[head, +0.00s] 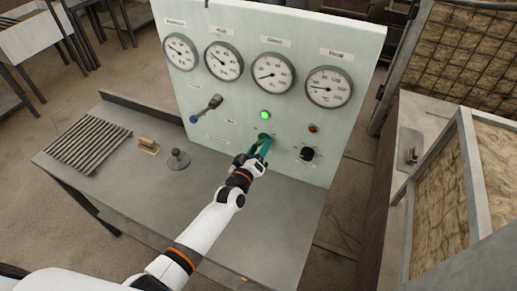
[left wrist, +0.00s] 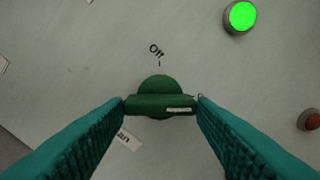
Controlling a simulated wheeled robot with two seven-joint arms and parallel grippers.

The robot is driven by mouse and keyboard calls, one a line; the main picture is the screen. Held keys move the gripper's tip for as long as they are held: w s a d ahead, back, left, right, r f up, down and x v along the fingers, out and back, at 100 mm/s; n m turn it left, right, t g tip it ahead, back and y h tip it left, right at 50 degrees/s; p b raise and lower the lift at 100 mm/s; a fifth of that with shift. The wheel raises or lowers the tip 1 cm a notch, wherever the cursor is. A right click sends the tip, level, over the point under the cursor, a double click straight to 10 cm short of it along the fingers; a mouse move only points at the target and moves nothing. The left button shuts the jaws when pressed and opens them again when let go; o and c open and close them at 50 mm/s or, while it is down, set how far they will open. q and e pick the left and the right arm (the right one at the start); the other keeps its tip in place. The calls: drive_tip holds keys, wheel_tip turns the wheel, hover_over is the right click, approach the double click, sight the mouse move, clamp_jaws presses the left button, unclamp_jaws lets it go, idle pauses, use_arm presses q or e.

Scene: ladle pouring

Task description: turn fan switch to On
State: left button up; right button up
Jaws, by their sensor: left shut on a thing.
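The fan switch is a green rotary knob (left wrist: 160,92) on the pale panel; in the head view it shows as a small green spot (head: 264,136). My left gripper (head: 262,143) reaches up to the panel. In the left wrist view its teal fingers (left wrist: 161,104) are shut on the two ends of the knob's grip bar. The bar lies level, with a pale strip on its right part. A mark at the right fingertip is mostly hidden. My right gripper is not in view.
A green lamp (head: 265,115) is lit above the knob; a red lamp (head: 313,128) and black knob (head: 307,154) are to the right. A blue-tipped lever (head: 207,109) is to the left. Gauges line the panel's top. A metal stamp (head: 178,160) stands on the table (head: 148,197).

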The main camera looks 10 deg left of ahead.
use_arm(q)
drive_tip(key=o, duration=1)
drive_tip(key=s, duration=0.4)
drive_tip(key=s+a+b, duration=0.1)
drive_tip(key=s, duration=0.3)
drive_tip(key=s+a+b, duration=0.1)
drive_tip(key=s, duration=0.2)
drive_tip(key=shift+s+a, duration=0.15)
drive_tip(key=shift+s, duration=0.25)
